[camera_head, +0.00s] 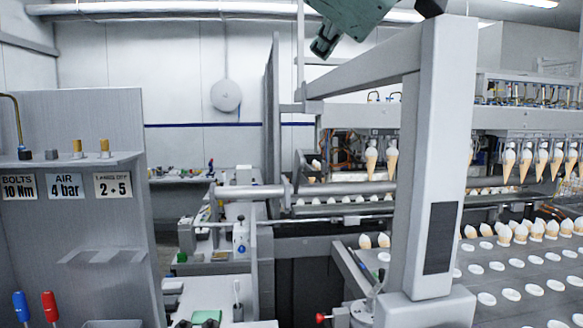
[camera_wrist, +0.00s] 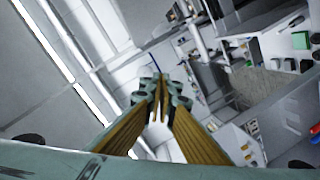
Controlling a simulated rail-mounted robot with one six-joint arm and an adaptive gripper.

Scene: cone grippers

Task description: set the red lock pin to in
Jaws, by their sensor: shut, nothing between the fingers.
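A small red knob (camera_head: 320,317) on a short rod, which looks like the red lock pin, shows at the bottom of the head view, left of the foot of the big grey post. Most of its mount is cut off, and I cannot tell whether it is in or out. My gripper (camera_wrist: 158,85) is shut and empty in the wrist view, its fingers meeting ahead. In the head view, only a green part of my arm shows at the top, far above the knob. I cannot make out the pin in the wrist view.
The thick grey post (camera_head: 435,160) and its beam stand in the middle right. A conveyor (camera_head: 510,265) with cones and white pieces lies right. A grey panel (camera_head: 85,225) with labels and red and blue handles is left. A white bench (camera_head: 240,300) stands lower middle.

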